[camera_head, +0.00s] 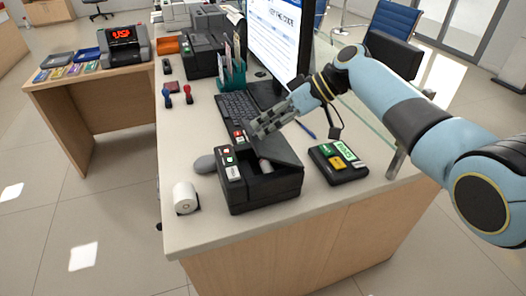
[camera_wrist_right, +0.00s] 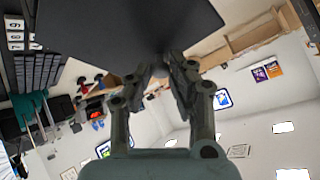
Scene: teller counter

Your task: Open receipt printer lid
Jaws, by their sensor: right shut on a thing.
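The black receipt printer (camera_head: 262,190) stands near the front of the counter. Its dark lid (camera_head: 283,148) is raised and tilted, and the opening shows a pale paper roll (camera_head: 266,166) inside. My right gripper (camera_head: 262,128) reaches in from the right and is shut on the lid's upper edge. In the right wrist view the lid (camera_wrist_right: 120,25) is a large dark panel at the top, with the right gripper's fingertips (camera_wrist_right: 162,72) at its edge; the exact contact is hard to see. My left gripper is not in view.
A keyboard (camera_head: 238,112) and monitor (camera_head: 276,45) stand behind.

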